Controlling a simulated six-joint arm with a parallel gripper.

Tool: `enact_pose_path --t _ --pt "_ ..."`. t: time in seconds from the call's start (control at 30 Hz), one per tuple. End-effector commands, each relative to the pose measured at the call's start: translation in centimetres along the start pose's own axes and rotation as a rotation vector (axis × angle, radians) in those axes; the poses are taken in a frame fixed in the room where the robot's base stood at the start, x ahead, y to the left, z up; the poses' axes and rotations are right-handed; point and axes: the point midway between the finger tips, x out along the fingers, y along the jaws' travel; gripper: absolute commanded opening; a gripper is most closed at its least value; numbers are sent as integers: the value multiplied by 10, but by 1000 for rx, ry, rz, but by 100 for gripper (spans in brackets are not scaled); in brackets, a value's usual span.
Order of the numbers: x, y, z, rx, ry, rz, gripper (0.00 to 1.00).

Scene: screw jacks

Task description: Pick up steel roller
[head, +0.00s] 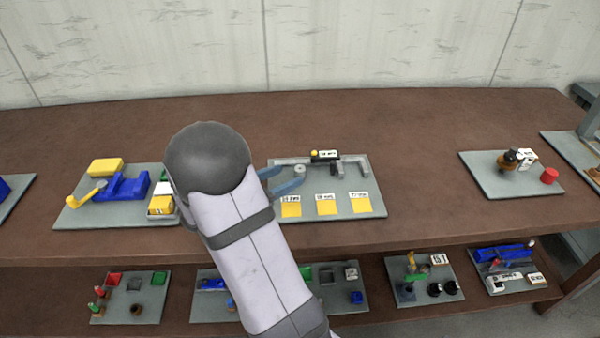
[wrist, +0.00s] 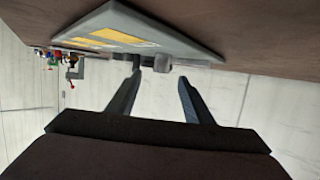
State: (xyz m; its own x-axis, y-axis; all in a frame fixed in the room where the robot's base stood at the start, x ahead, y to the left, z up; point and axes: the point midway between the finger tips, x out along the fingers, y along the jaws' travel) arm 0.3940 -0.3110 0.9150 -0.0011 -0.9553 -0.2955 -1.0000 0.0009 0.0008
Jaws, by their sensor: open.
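The steel roller (head: 300,169) looks like a small, light grey cylinder on the middle grey board (head: 345,208) in the head view. My gripper (head: 290,176) is open, with its two blue-grey fingers reaching in from the left and their tips close to the roller. In the wrist view my gripper (wrist: 160,77) shows two dark fingers spread apart. A small grey cylinder, seemingly the roller (wrist: 163,62), shows just beyond the gap between the tips. I cannot tell whether either finger touches it.
The board also holds a grey bracket-like bar (head: 350,165), a dark labelled block (head: 325,156) and yellow labelled pads (head: 327,206). A board with blue and yellow parts (head: 120,187) stands left. Bare brown table (head: 420,200) lies to the right.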

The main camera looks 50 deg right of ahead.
Motion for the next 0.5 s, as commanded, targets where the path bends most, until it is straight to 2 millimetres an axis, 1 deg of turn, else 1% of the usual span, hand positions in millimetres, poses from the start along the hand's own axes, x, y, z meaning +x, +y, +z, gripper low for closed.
enact_pose_path --t 0.17,0.23,0.5 --pt "4 0 0 0 0 0 47" --pt "9 0 -1 0 0 2 47" --pt "42 -1 -3 0 -1 3 47"
